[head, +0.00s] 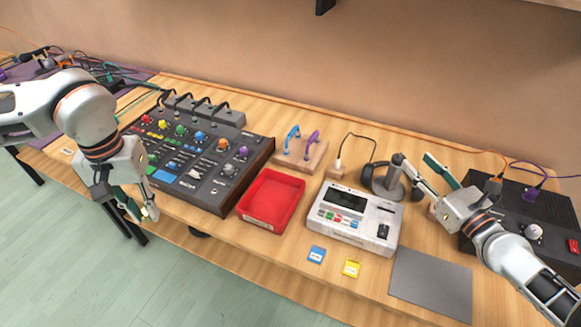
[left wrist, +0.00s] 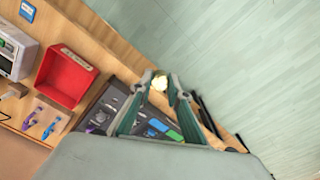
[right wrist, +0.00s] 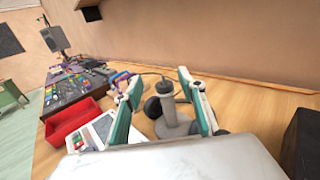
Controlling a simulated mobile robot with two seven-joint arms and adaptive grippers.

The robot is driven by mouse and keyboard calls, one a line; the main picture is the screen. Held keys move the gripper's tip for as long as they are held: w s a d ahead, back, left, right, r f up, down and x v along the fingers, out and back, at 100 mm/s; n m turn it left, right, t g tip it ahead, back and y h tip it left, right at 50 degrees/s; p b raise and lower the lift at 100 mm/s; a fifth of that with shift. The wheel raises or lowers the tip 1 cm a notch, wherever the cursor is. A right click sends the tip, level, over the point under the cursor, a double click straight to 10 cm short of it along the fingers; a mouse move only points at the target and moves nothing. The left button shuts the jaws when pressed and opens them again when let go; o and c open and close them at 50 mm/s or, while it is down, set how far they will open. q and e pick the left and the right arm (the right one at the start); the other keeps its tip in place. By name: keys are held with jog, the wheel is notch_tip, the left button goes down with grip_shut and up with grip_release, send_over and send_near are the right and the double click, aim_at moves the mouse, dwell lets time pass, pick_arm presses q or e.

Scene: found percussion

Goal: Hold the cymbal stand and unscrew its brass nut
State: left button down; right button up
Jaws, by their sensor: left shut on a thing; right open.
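The cymbal stand (head: 391,179), a grey post on a round base, stands upright at the back right of the table. My right gripper (head: 431,172) is open just right of it. In the right wrist view the stand's post (right wrist: 167,98) shows between the parted fingers (right wrist: 160,82), with no finger seen closed on it. My left gripper (head: 146,208) is far from the stand, near the table's front edge at the left. It is shut on the small brass nut (left wrist: 159,83), which shows at its fingertips in the left wrist view.
A red tray (head: 271,226) lies between the mixer (head: 190,160) and a white device (head: 353,243). Dark headphones (head: 367,172) are close to the stand. A black box (head: 510,215) stands at the right. A grey mat (head: 430,284) lies bare at the front.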

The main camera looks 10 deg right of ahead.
jog(key=b, duration=0.7)
send_near(399, 171)
jog(key=x, duration=0.4)
jog(key=shift+f, duration=0.35)
jog(key=shift+w, duration=0.15)
jog(key=shift+w+a+r+p, duration=0.1)
jog(key=shift+w+r+p, duration=0.2)
jog(key=shift+w+p, duration=0.25)
jog(key=shift+w+a+p, duration=0.15)
jog(key=shift+w+p, duration=0.15)
jog(key=shift+w, duration=0.1)
jog(key=p+x, duration=0.1)
jog(key=x, duration=0.3)
jog(key=shift+w, duration=0.2)
jog(key=shift+w+a+f, duration=0.15)
jog(key=shift+w, duration=0.25)
pick_arm(q)
notch_tip(399, 171, down, 6)
jog(key=shift+w+r, duration=0.1)
jog(key=shift+r, duration=0.15)
pick_arm(e)
grip_shut()
